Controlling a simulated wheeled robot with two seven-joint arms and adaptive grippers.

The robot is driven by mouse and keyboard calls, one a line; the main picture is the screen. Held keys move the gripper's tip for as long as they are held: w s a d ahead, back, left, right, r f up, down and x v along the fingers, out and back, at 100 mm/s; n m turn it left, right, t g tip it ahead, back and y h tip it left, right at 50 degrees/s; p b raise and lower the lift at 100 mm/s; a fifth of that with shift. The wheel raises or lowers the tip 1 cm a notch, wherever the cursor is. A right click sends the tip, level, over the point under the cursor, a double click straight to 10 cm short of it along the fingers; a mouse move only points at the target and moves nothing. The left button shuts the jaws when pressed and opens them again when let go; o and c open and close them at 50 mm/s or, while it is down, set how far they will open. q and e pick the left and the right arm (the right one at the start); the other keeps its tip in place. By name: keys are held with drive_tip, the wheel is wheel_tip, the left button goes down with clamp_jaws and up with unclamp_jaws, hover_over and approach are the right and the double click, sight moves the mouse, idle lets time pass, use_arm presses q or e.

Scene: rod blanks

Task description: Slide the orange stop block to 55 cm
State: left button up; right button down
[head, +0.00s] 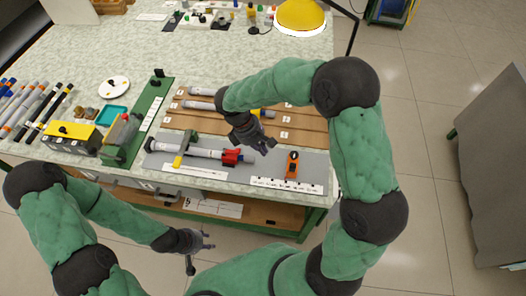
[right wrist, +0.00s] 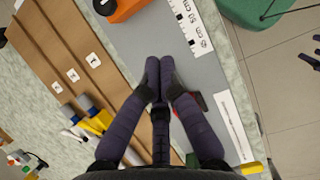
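The orange stop block (head: 292,166) stands on the grey board (head: 318,172) near its right end, beside a white scale strip (head: 287,184). In the right wrist view the block (right wrist: 126,8) is cut by the top edge, and the scale (right wrist: 188,22) shows "50 cm" print. The block's exact reading cannot be told. My right gripper (head: 262,145) hovers over the board, left of the block and apart from it. In its wrist view its fingertips (right wrist: 159,66) are together with nothing between them. My left gripper (head: 203,256) is open and empty, in front of the table.
A pale rod (head: 200,152) with a red piece (head: 231,157) lies on the board to the left, with a yellow-green clamp (head: 181,158). A brown rack (head: 300,124) with rods lies behind. The board around the block looks clear.

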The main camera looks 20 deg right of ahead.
sight(288, 170)
drive_tip(key=b+x, duration=0.2)
drive_tip(key=x, duration=0.6)
drive_tip(key=shift+f, duration=0.2)
drive_tip(key=shift+s+d+r+b, duration=0.1)
drive_tip(key=shift+s+d+b, duration=0.2)
drive_tip(key=shift+d, duration=0.25)
drive_tip(key=shift+s+d+r+b, duration=0.1)
drive_tip(key=shift+s+d+b, duration=0.05)
drive_tip(key=shift+s+d, duration=0.6)
drive_tip(key=shift+d, duration=0.35)
drive_tip(key=shift+r, duration=0.1)
drive_tip(key=shift+s+d+p, duration=0.3)
drive_tip(key=shift+d, duration=0.15)
